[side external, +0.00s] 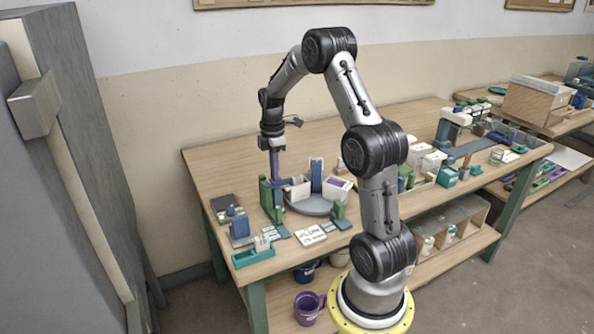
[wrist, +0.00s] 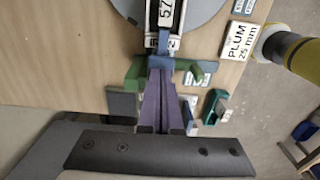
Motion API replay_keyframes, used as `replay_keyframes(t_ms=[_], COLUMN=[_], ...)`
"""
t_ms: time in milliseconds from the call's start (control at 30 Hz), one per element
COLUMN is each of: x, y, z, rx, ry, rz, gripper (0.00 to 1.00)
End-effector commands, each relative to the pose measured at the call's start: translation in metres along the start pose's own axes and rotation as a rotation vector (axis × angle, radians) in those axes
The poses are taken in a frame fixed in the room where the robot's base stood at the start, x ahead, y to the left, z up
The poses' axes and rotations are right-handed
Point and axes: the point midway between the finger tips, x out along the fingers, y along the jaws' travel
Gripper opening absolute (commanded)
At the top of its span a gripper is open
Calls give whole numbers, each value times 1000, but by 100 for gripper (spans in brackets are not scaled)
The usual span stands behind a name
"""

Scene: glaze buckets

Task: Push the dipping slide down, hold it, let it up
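The dipping slide shows as a blue crosspiece (side external: 278,184) on a green stand (side external: 265,191) at the front left of the table. In the wrist view the blue crosspiece (wrist: 182,64) and green stand (wrist: 133,74) lie just past my fingertips. My gripper (side external: 276,178) points straight down over the slide, its long purple fingers side by side. In the wrist view my gripper (wrist: 160,72) looks shut, its tips at the crosspiece. Whether the tips touch it or sit just above it I cannot tell. The slide's lower part is mostly hidden.
A grey round turntable (side external: 312,208) with white and blue containers stands right beside the slide. A white card (wrist: 239,40) reads "PLUM 25 mm". A teal tray (side external: 250,256) and a blue block (side external: 238,225) sit at the front left. Bare tabletop lies behind.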

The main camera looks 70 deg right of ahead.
Motion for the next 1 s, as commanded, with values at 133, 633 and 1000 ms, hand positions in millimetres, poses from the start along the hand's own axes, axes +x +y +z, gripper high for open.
replay_keyframes(t_ms=[133,633,1000], x=[3,1,-20], y=[-2,-2,-1], z=[0,0,0], rx=[0,0,0], ry=[0,0,0], rz=[-9,-9,-6], gripper=[0,0,0])
